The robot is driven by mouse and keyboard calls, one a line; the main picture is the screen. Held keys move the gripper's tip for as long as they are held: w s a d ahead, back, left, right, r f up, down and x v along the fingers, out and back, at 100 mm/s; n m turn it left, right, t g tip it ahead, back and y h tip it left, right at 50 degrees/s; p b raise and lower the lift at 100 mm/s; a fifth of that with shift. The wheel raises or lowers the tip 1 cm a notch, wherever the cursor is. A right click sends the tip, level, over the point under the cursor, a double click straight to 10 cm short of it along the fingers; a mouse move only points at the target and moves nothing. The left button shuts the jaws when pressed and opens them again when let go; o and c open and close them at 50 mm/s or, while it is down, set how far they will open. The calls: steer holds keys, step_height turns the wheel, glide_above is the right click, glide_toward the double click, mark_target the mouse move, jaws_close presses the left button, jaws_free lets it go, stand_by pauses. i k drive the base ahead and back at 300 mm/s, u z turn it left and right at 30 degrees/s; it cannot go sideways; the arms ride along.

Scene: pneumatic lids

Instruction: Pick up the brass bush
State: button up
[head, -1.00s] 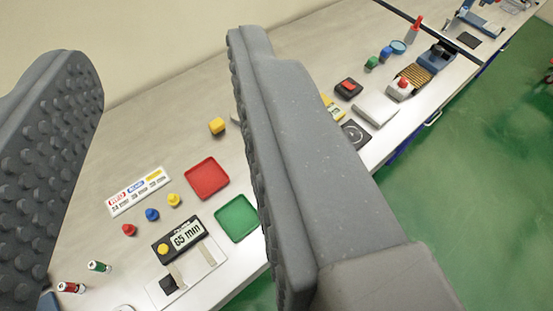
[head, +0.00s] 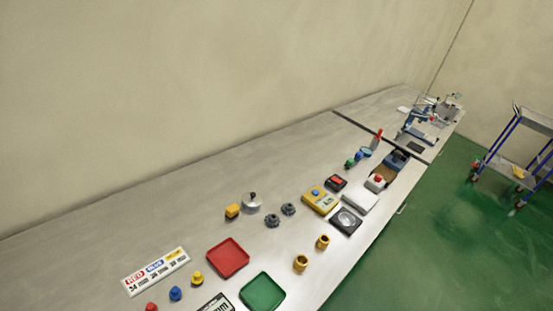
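Two brass-coloured cylindrical pieces stand near the front edge of the bench: one brass bush (head: 323,242) and, a little nearer and to the left, a second similar brass piece (head: 301,263). Both look upright, with dark openings on top. I cannot tell from their looks which one is meant. They stand right of the red and green trays, apart from each other. My gripper is not in view now.
A red tray (head: 228,257) and a green tray (head: 262,292) lie to the left. Dark knobs (head: 273,221), a silver round piece (head: 252,202) and a yellow block (head: 232,210) stand behind. A black square plate (head: 346,221) lies to the right. The bench (head: 130,222) is bare at back left.

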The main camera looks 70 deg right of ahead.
mark_target(323, 242)
steer(key=u, duration=0.95)
steer(key=k, duration=2)
steer(key=z, duration=2.45)
steer(key=i, duration=1)
